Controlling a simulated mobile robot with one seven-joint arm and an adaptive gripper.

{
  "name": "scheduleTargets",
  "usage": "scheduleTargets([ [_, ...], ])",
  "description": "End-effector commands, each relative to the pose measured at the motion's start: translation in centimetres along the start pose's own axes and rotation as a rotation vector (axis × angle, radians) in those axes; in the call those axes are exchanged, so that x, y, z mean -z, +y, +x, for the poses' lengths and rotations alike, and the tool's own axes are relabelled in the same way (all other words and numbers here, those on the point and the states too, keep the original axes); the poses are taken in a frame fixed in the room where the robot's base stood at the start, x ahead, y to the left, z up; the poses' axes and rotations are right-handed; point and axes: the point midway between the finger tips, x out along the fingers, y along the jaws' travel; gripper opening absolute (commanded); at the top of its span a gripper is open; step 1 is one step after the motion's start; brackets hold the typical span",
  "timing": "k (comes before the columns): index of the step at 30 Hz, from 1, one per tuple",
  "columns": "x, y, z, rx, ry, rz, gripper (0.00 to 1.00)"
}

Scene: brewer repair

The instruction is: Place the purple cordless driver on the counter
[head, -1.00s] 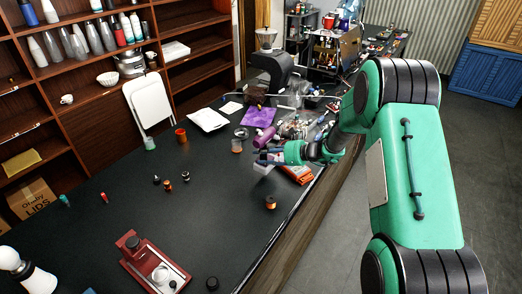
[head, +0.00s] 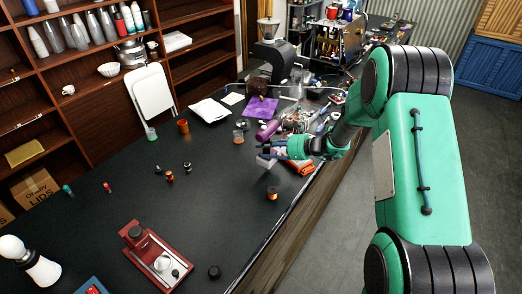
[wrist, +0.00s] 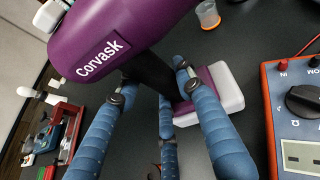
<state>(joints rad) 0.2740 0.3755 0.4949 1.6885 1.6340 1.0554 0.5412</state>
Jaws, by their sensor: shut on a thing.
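The purple cordless driver (wrist: 120,38), with the word "Corvask" on its body, fills the top of the wrist view. My gripper (wrist: 152,84) has its blue fingers shut around the driver's dark handle. The white and purple foot (wrist: 218,94) of the driver sticks out past the fingers. In the head view the driver's purple body (head: 268,130) and my gripper (head: 278,149) are over the right edge area of the black counter (head: 215,215). I cannot tell whether the foot touches the counter.
An orange multimeter (wrist: 268,85) lies close beside the driver's foot; it shows partly behind my gripper in the head view (head: 305,169). A clear cup (wrist: 207,14) stands nearby. A purple cloth (head: 262,108) and clutter lie behind.

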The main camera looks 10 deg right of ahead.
Motion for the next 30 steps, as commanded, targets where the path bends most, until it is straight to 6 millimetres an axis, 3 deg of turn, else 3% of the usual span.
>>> scheduleTargets([
  [19, -0.8, 0.3, 0.8, -0.011, -0.004, -0.009, 0.00],
  [25, -2.2, 1.8, 3.2, -0.045, -0.007, -0.024, 0.00],
  [30, -4.0, 4.0, 6.5, -0.092, -0.010, -0.042, 0.00],
])
